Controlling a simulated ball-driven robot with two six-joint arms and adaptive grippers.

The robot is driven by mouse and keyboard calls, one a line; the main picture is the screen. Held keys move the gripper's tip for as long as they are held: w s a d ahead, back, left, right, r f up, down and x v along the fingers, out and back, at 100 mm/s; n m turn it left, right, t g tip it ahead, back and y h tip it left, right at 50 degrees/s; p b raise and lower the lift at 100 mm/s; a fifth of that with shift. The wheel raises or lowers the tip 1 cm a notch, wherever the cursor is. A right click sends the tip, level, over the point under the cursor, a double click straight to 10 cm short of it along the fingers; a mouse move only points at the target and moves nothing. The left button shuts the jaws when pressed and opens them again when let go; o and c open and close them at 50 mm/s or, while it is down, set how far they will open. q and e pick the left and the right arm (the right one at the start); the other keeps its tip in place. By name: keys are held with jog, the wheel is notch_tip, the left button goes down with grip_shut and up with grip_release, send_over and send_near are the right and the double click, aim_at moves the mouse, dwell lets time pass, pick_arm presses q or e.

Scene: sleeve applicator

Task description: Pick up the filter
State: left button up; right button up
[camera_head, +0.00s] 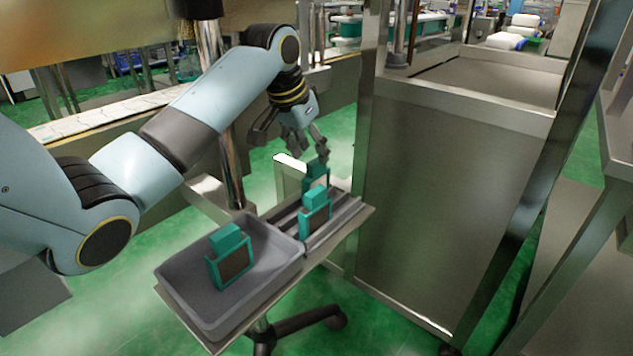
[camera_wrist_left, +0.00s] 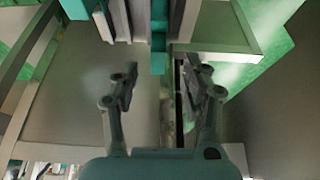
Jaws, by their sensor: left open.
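Several teal filters with dark panels stand on a small metal stand. The far filter (camera_head: 316,172) is upright in a grey slotted rack (camera_head: 345,212), and a second filter (camera_head: 314,212) stands in front of it in the same rack. A third filter (camera_head: 229,257) leans in a grey tray (camera_head: 172,283). My left gripper (camera_head: 310,150) is open and empty, just above and beside the far filter. In the left wrist view, a teal filter (camera_wrist_left: 158,42) shows edge-on ahead of the open left fingers (camera_wrist_left: 160,88). My right gripper is not in view.
A tall steel cabinet (camera_head: 440,200) stands close to the right of the rack. A vertical chrome post (camera_head: 226,155) rises behind the tray. A conveyor (camera_head: 110,120) runs along the back left. Green floor lies around the stand.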

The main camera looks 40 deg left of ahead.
aim_at(320, 174)
pick_arm(q)
jog(key=shift+x, duration=0.9)
jog(key=shift+w+f+b, duration=0.1)
jog(key=shift+f+b, duration=0.2)
jog(key=shift+f, duration=0.05)
jog(key=shift+w+f, duration=0.1)
jog(key=shift+f, duration=0.05)
jog(key=b+x, duration=0.2)
jog(key=x, duration=0.2)
jog(key=shift+d+f+b, duration=0.15)
jog(key=shift+f+b, duration=0.2)
jog(key=shift+w+f, duration=0.2)
jog(key=shift+r, duration=0.15)
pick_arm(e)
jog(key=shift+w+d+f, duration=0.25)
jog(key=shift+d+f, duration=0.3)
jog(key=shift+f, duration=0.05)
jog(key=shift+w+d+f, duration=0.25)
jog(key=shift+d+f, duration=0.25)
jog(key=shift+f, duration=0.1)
pick_arm(q)
grip_shut()
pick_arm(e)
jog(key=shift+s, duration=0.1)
